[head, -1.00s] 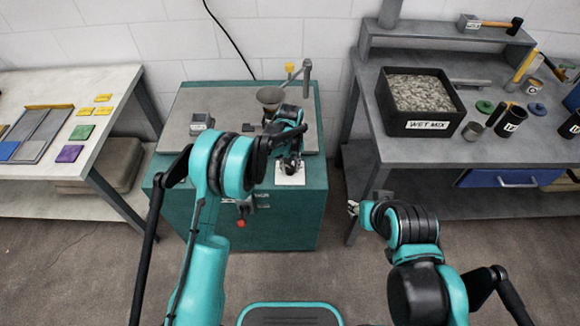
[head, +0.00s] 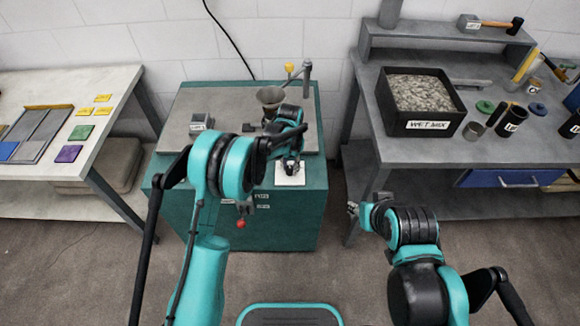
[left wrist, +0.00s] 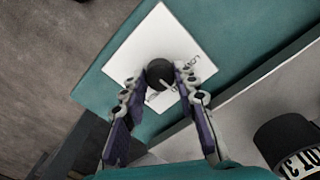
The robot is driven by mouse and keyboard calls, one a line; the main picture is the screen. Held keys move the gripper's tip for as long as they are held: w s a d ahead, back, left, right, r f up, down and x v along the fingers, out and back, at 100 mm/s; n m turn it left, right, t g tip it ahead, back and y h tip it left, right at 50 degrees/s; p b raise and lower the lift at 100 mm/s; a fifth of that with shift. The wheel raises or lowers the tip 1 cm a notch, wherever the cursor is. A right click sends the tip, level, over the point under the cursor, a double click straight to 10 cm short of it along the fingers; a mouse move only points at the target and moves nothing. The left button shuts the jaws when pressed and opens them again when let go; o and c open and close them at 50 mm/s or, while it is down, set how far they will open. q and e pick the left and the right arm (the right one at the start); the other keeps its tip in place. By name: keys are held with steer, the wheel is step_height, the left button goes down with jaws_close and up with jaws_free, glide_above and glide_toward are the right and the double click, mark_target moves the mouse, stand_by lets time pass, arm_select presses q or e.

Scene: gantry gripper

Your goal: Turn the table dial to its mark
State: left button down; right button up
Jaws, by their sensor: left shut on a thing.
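The table dial is a round black knob (left wrist: 159,73) with a light pointer line, on a white square plate (left wrist: 135,52) in the left wrist view. In the head view the white plate (head: 291,180) sits at the front right corner of the teal machine cabinet (head: 295,212). My left gripper (left wrist: 160,78) is over the plate, shut on the dial with one finger on each side. Its fingers cover part of the plate's printed marking. In the head view my left arm hides most of the dial. My right gripper (head: 352,209) hangs at the right, away from the cabinet; its fingers are too small to judge.
The cabinet top holds a funnel (head: 270,96), a small grey block (head: 201,122) and a post with a yellow knob (head: 289,68). A red knob (head: 241,224) is on its front. The right bench (head: 420,150) carries a wet mix tray (head: 463,112). The left table (head: 100,150) stands apart.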

mark_target(290, 168)
stand_by(0.5)
arm_select(q)
steer(key=c, duration=1.2)
jaws_free()
step_height(290, 168, up, 12)
